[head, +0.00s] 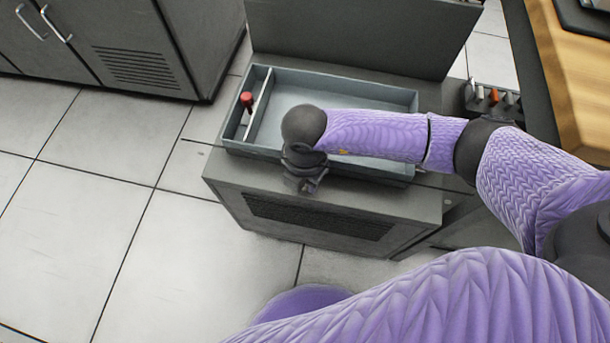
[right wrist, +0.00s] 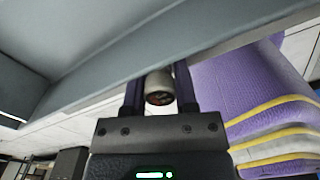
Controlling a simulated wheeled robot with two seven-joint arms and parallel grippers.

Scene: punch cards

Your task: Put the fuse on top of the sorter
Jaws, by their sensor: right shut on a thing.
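My right gripper (head: 303,184) is at the front edge of the grey cabinet with the open tray on top; I take this cabinet (head: 228,184) to be the sorter, though no label shows. In the right wrist view my gripper (right wrist: 160,98) is shut on a short grey cylinder with a dark end, the fuse (right wrist: 159,88). The fuse lies between the two fingers, beside a grey-blue wall. In the head view the hand hides the fuse. My left gripper is not in view.
The blue-grey tray (head: 351,94) has a narrow left compartment with a red-handled thing (head: 246,99). A raised dark panel (head: 365,35) stands behind it. A dark holder with several small items (head: 490,98) is at right. Open tiled floor (head: 165,240) lies left.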

